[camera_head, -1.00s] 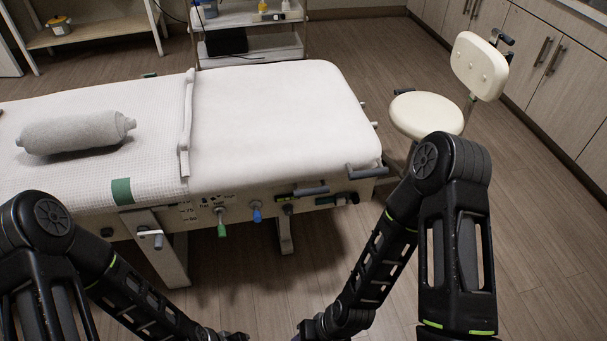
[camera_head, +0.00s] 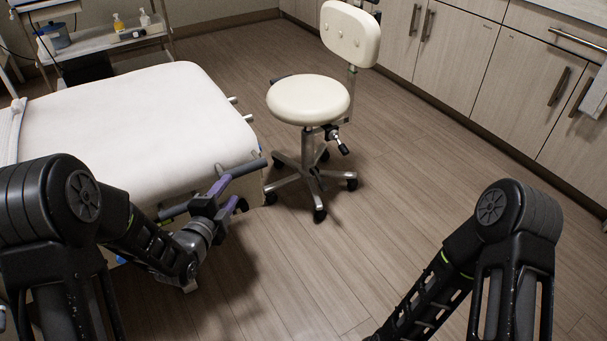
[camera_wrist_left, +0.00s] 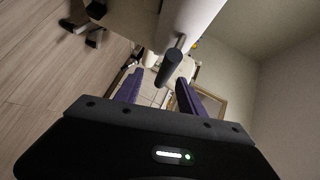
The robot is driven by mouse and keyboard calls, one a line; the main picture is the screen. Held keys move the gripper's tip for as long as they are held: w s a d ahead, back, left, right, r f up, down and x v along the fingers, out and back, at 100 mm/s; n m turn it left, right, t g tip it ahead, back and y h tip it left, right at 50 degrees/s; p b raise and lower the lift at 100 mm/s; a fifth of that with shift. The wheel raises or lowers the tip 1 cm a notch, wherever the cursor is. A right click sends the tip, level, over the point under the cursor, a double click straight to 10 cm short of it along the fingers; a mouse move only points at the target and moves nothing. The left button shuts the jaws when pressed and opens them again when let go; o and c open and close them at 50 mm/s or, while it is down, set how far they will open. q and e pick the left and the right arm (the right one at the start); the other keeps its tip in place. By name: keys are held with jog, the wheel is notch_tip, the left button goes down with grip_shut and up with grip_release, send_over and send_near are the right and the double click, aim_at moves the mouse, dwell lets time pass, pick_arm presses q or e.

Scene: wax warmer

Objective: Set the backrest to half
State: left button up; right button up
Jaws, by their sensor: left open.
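The treatment bed's white padded section (camera_head: 110,125) lies flat at the left of the head view. A grey lever handle (camera_head: 246,168) sticks out from its near right corner. My left gripper (camera_head: 226,196), with purple fingers, is open just beside this handle. In the left wrist view the dark handle (camera_wrist_left: 172,66) shows ahead of the open fingers (camera_wrist_left: 158,92), roughly in line with the gap between them. I cannot tell whether they touch. My right gripper is out of view below the head picture; only its arm shows.
A cream stool (camera_head: 310,98) with its own backrest (camera_head: 350,33) stands just beyond the bed's corner. Cabinets (camera_head: 480,60) line the back right. A trolley (camera_head: 100,40) stands at the back left. The wood floor in the middle right is clear.

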aim_at(242, 174)
pick_arm(q)
jog(key=shift+w+d+r+m, duration=0.5)
jog(key=shift+w+d+r, duration=0.05)
jog(key=shift+w, duration=0.1)
jog(key=x, duration=0.7)
jog(key=shift+w+d+b, duration=0.15)
jog(key=shift+w+b, duration=0.15)
jog(key=shift+b, duration=0.05)
grip_shut()
dwell(1.0)
